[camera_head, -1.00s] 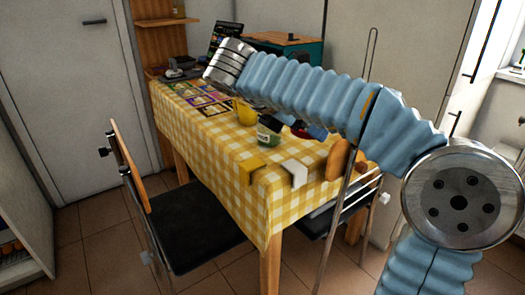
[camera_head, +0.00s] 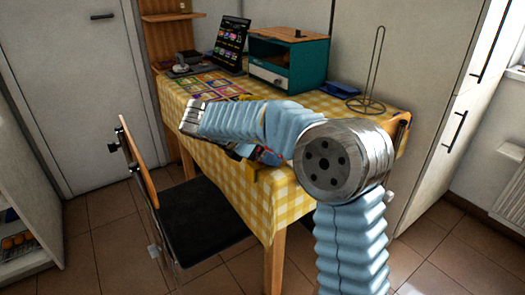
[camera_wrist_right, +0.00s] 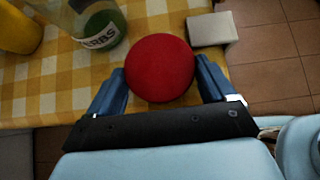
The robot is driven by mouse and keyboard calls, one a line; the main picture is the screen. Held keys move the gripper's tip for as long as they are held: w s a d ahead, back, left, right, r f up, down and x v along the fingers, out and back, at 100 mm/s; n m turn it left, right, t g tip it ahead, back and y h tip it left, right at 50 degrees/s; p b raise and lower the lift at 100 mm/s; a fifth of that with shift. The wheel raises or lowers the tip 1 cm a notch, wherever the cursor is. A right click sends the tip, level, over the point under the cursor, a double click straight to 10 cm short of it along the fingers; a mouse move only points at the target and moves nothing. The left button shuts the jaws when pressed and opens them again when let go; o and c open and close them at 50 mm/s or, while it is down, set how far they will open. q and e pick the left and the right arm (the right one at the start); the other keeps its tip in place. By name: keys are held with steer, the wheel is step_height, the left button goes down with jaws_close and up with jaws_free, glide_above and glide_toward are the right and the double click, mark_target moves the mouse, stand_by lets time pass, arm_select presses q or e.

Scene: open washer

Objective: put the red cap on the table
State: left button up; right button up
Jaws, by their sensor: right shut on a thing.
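The red cap (camera_wrist_right: 160,67) is a round red piece in the right wrist view. My right gripper (camera_wrist_right: 161,72) is shut on it, with a blue finger on either side. The cap shows over the table's yellow checked cloth (camera_wrist_right: 55,85), near the edge; I cannot tell whether it touches the cloth. In the head view the table (camera_head: 262,195) stands in the middle, and my right arm crosses in front of it, hiding most of the gripper and cap. My left gripper is not in view.
A green jar with a label (camera_wrist_right: 98,28) and a yellow object (camera_wrist_right: 17,30) stand left of the cap. A white block (camera_wrist_right: 212,29) lies right of it. A teal box (camera_head: 288,65) and a wire stand (camera_head: 370,70) are at the back. A black-seated chair (camera_head: 195,225) stands in front.

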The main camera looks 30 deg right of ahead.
steer(key=shift+f, duration=0.1)
steer(key=shift+f, duration=0.15)
steer(key=o, duration=1.1)
